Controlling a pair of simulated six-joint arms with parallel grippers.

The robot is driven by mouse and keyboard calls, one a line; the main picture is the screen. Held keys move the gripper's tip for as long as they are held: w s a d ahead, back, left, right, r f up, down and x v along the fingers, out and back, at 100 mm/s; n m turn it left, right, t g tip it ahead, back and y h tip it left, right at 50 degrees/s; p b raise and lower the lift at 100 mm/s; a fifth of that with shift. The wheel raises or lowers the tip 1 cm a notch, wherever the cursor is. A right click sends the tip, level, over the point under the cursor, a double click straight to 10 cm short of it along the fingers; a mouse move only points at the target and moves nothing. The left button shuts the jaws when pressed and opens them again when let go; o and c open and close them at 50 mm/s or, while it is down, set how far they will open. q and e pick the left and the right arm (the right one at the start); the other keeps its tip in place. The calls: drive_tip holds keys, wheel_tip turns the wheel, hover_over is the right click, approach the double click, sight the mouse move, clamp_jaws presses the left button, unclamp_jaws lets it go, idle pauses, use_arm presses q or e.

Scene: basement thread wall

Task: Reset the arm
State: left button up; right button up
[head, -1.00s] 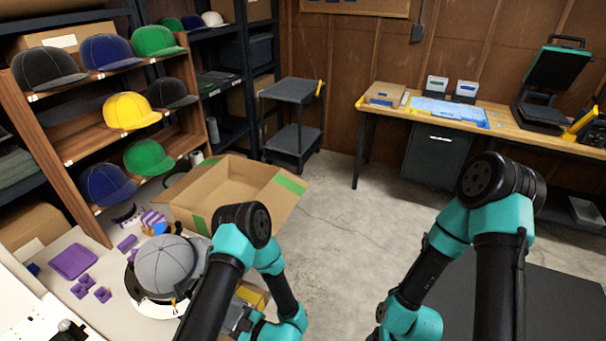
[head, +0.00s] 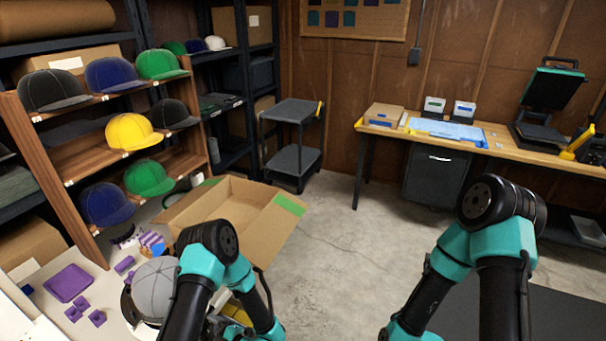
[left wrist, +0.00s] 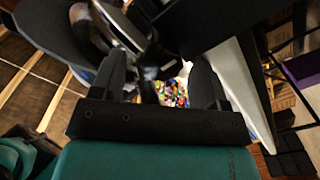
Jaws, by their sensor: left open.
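My left gripper (left wrist: 160,88) shows in the left wrist view with its two dark fingers apart and nothing between them. In the head view my left arm comes up from the lower edge, and its gripper cannot be made out clearly. A grey cap (head: 153,287) sits on a round stand on the white table, partly hidden behind my left arm. My right arm stands at the right of the head view, bent, and its gripper is out of the picture.
An open cardboard box (head: 235,200) stands behind my left arm. Purple parts (head: 68,283) lie on the white table (head: 50,310). A cap shelf (head: 95,150) stands at the left, a grey cart (head: 292,115) at the back, a wooden workbench (head: 490,135) at the right. Floor is clear between.

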use_arm(q)
drive_tip(key=shift+s+d, duration=0.15)
drive_tip(key=shift+d, duration=0.15)
drive_tip(key=shift+s, duration=0.1)
